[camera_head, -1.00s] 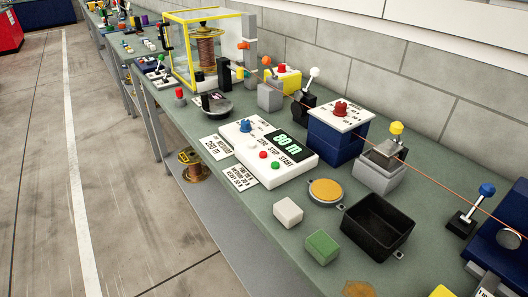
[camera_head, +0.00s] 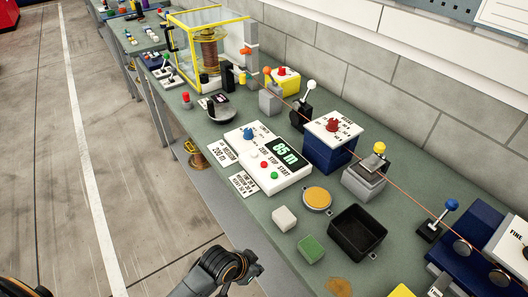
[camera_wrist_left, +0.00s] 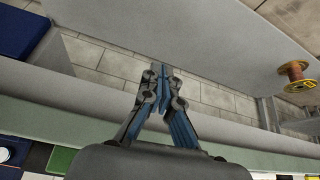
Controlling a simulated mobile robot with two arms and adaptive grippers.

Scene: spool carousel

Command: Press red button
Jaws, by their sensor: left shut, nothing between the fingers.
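The white control panel (camera_head: 268,170) on the green bench carries a small red button (camera_head: 264,165), a green button (camera_head: 274,175), a blue knob (camera_head: 248,133) and a display (camera_head: 286,154) reading 85 m. Another red knob (camera_head: 332,124) sits on top of the blue box (camera_head: 325,150). My left gripper (camera_head: 252,272) is at the bottom of the head view, off the bench's front edge, in front of the panel and clear of it. In the left wrist view its fingers (camera_wrist_left: 162,75) are together and empty. The panel's buttons do not show there. My right gripper is not in view.
A white block (camera_head: 284,218), a green block (camera_head: 311,249), an orange-topped disc (camera_head: 317,198) and a black bin (camera_head: 356,232) stand right of the panel. A thin wire runs along the bench behind it. Floor is open at the left. A spool (camera_wrist_left: 296,76) sits below the bench.

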